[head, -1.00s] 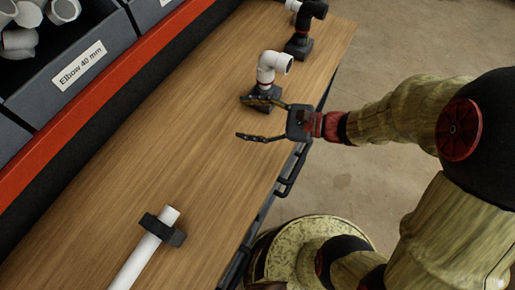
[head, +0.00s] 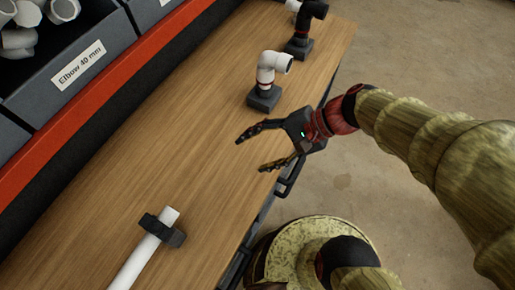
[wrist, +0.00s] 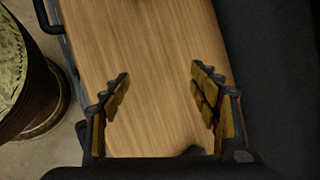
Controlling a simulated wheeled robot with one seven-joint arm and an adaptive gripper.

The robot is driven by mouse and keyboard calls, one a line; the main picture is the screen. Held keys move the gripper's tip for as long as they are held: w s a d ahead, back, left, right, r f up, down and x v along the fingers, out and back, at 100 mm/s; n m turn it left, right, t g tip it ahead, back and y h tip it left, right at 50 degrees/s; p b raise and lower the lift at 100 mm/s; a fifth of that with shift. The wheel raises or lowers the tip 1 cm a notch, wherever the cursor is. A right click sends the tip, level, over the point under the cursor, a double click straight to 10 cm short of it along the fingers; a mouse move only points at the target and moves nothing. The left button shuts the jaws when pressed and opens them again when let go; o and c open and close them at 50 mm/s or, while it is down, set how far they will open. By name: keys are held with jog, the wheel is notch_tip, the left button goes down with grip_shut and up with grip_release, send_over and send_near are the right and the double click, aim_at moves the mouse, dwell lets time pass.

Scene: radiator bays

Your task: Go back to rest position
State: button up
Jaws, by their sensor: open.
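My gripper (head: 252,149) is open and empty in the head view, over the right edge of the wooden workbench (head: 150,160). Its fingers point left and stand apart. In the wrist view my gripper (wrist: 160,88) shows two spread fingers with bare bench top (wrist: 150,40) between them. A white elbow fitting (head: 273,65) stands upright on a dark block (head: 264,98), just above the gripper in the head view and apart from it.
A black elbow (head: 311,12) stands on a second block at the bench's far end. A white pipe (head: 142,262) lies in a dark holder (head: 163,230) at the near end. A grey bin labelled Elbow 40 mm (head: 105,30) holds white elbows. The middle of the bench is clear.

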dwell(0.4)
jog(key=s+d+f+n+h, duration=0.2)
jog(key=d+n+h, duration=0.35)
jog(key=d, duration=0.55)
jog(key=d+r+n+t+h, duration=0.2)
jog(key=d+r+t+h, duration=0.2)
jog(key=r, duration=0.6)
jog(key=shift+w+d+r+n+t, duration=0.15)
jog(key=shift+w+d+n+t, duration=0.3)
jog(key=shift+d, duration=0.2)
jog(key=shift+c, duration=0.7)
